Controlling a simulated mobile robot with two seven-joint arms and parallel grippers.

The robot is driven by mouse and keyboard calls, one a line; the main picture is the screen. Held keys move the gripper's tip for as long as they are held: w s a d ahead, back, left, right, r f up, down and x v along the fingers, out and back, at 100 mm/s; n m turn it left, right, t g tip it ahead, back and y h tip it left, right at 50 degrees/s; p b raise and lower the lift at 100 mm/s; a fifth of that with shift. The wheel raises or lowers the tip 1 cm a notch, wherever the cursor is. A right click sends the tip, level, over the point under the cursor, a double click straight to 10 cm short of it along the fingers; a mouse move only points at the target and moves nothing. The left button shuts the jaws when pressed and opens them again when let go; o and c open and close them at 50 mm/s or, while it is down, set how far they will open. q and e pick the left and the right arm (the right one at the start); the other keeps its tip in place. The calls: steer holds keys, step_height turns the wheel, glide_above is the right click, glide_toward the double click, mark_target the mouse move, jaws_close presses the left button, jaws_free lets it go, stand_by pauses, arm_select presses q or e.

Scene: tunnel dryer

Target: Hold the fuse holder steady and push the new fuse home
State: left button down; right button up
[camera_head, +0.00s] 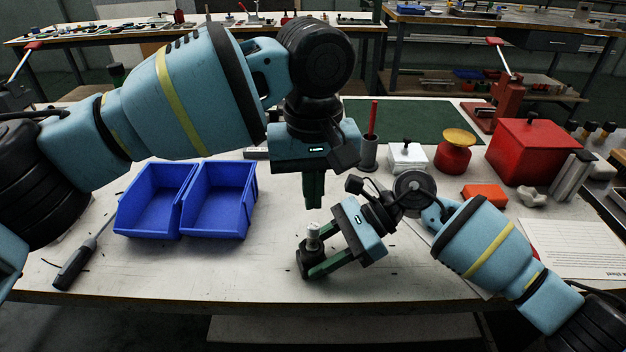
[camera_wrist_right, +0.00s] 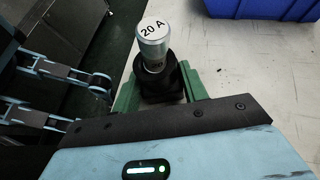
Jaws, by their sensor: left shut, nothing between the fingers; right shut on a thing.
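The new fuse (camera_head: 313,235) is a silver cylinder with a pale cap. In the right wrist view the fuse (camera_wrist_right: 152,47) reads "20 A" and stands upright with its lower end in the black fuse holder (camera_wrist_right: 160,84). How deep it sits is hidden. The fuse holder (camera_head: 304,264) is near the table's front edge. My right gripper (camera_head: 312,262) is shut on it, a green finger on each side. My left gripper (camera_head: 313,204) points down, shut and empty, above and behind the fuse, apart from it in the head view.
Two blue bins (camera_head: 217,222) stand left of my grippers, with a screwdriver (camera_head: 82,256) beside them. A paper sheet (camera_head: 572,248) lies at right. The table's front edge is close.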

mark_target(312, 227)
arm_select(q)
steer(key=shift+f, duration=2)
steer(key=shift+f, duration=0.55)
steer(key=shift+r, duration=0.1)
step_height(312, 227, up, 15)
arm_select(e)
steer(key=o, duration=1)
